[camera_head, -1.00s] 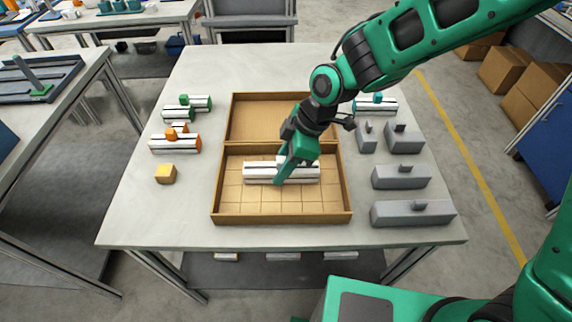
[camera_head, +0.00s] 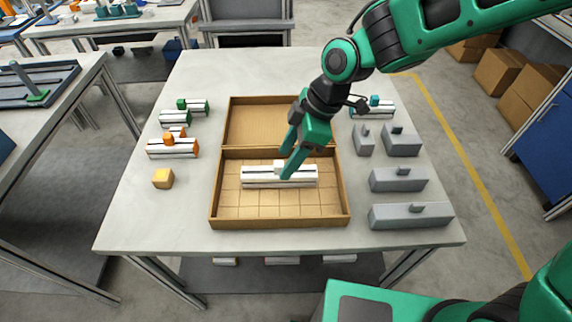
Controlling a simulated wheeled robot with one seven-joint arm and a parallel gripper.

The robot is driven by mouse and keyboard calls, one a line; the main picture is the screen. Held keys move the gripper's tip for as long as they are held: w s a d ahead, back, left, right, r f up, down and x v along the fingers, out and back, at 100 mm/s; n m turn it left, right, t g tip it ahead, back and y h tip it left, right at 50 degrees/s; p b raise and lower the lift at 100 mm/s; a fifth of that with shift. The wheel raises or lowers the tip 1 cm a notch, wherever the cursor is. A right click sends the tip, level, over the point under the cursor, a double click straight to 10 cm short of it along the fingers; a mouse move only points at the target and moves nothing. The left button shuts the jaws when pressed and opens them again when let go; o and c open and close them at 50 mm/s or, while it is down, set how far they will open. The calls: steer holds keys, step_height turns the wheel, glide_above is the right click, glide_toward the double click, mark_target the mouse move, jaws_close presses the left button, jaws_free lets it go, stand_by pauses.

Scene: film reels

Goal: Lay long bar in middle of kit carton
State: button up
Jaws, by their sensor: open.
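The long bar (camera_head: 255,177) is white with dark grooves and a small white block on top. It lies crosswise inside the front compartment of the kit carton (camera_head: 280,223), around its middle and nearer the divider than the front wall. The carton is a shallow brown box with a gridded floor in front and a plain back compartment. My gripper (camera_head: 288,160) is open. Its green fingers are right above and beside the bar's top block. I cannot tell whether they touch it. The arm hides part of the back compartment.
Green-ended bars (camera_head: 186,109), an orange-ended bar (camera_head: 173,148) and a tan cube (camera_head: 163,178) stand left of the carton. Several grey blocks (camera_head: 411,214) and a teal-topped bar (camera_head: 374,108) stand to the right. The table's front strip (camera_head: 170,235) is clear.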

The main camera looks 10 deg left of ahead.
steer(key=v, duration=0.6)
steer(key=shift+d+r, duration=0.2)
steer(key=w+d+r+m+t+h, duration=0.15)
steer(key=d+m, duration=0.35)
steer(key=d, duration=0.7)
steer(key=w+d+m+t+h, duration=0.15)
steer(key=d+m, duration=0.45)
steer(key=d, duration=0.7)
steer(key=s+d+m+g, duration=0.1)
steer(key=s+d+m, duration=0.7)
steer(key=d, duration=0.3)
steer(key=s+d+m+g+h, duration=0.1)
steer(key=s+d+m, duration=0.7)
steer(key=s+d, duration=0.2)
steer(key=shift+d, duration=0.85)
